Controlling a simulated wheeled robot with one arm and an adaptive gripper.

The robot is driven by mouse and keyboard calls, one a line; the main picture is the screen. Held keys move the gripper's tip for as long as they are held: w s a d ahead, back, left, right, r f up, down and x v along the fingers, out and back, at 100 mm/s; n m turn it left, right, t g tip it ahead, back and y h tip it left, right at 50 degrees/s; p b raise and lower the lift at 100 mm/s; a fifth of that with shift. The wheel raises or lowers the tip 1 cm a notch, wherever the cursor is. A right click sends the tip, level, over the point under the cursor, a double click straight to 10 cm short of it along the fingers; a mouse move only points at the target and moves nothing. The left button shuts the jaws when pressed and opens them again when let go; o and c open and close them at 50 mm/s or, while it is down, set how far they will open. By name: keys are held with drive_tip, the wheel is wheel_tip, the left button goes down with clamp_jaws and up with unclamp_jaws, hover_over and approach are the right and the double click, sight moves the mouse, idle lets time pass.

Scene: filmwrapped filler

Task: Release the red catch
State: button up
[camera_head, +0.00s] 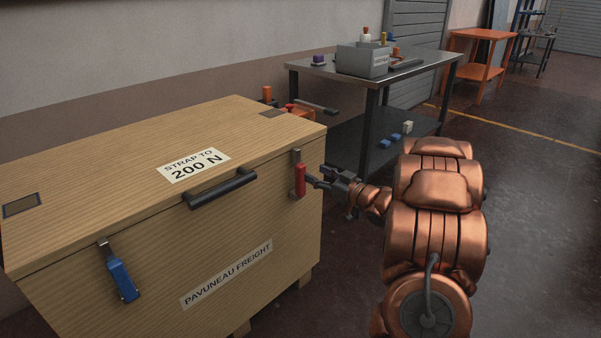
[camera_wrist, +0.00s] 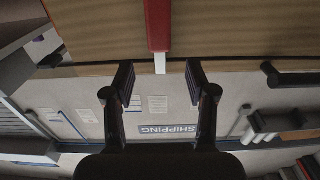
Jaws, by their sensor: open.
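The red catch (camera_head: 299,181) hangs at the right end of the wooden crate's (camera_head: 100,160) front face, below a grey metal plate. In the wrist view the red catch (camera_wrist: 158,24) is at the top centre, with a pale metal strip at its end. My gripper (camera_head: 314,180) is just right of the catch in the head view. In the wrist view my gripper (camera_wrist: 159,82) is open and empty, its two dark fingers either side of the catch's line. The catch lies beyond the fingertips, apart from them. A blue catch (camera_head: 122,279) is at the crate's left front.
A black handle (camera_head: 221,188) sticks out from the crate's front between the catches. A dark metal workbench (camera_head: 420,67) with a grey box (camera_head: 362,60) stands behind my arm. An orange table (camera_head: 483,34) is farther back. Open floor (camera_head: 540,200) lies to the right.

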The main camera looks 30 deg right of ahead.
sight(304, 167)
drive_tip(key=shift+b+x, duration=0.9)
drive_tip(key=shift+x, duration=2.85)
clamp_jaws()
